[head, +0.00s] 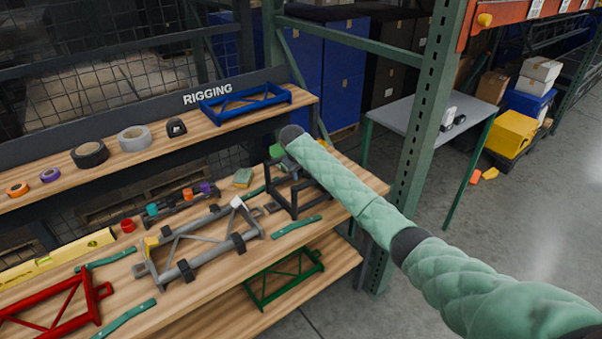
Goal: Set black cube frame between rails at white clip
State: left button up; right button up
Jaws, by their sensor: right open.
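The black cube frame (295,204) stands on the upper wooden worktop, at the right end of the grey truss frame (200,254). The white clip (237,202) sits on the grey frame's back right corner, left of the cube frame. One green strip (297,227) lies in front of the cube frame; another (254,191) shows behind and left. I cannot tell which pieces are the rails. My right gripper (278,152) is open at the cube frame's upper back left. It is partly hidden by my wrist, so contact is unclear. My left gripper is not in view.
A red frame (52,312) and yellow level (58,256) lie at left. A blue frame (246,104) and tape rolls (134,138) sit on the raised shelf. A green frame (284,276) lies below. A green rack post (422,130) stands right of the bench.

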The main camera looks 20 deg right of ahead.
jog(key=shift+r, duration=0.2)
jog(key=shift+s+a+r+b, duration=0.1)
jog(key=shift+a+r+b, duration=0.05)
jog(key=shift+r+b, duration=0.2)
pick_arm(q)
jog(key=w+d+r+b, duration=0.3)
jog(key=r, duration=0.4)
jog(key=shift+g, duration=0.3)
pick_arm(e)
jog(key=v, duration=1.1)
jog(key=shift+f, duration=0.1)
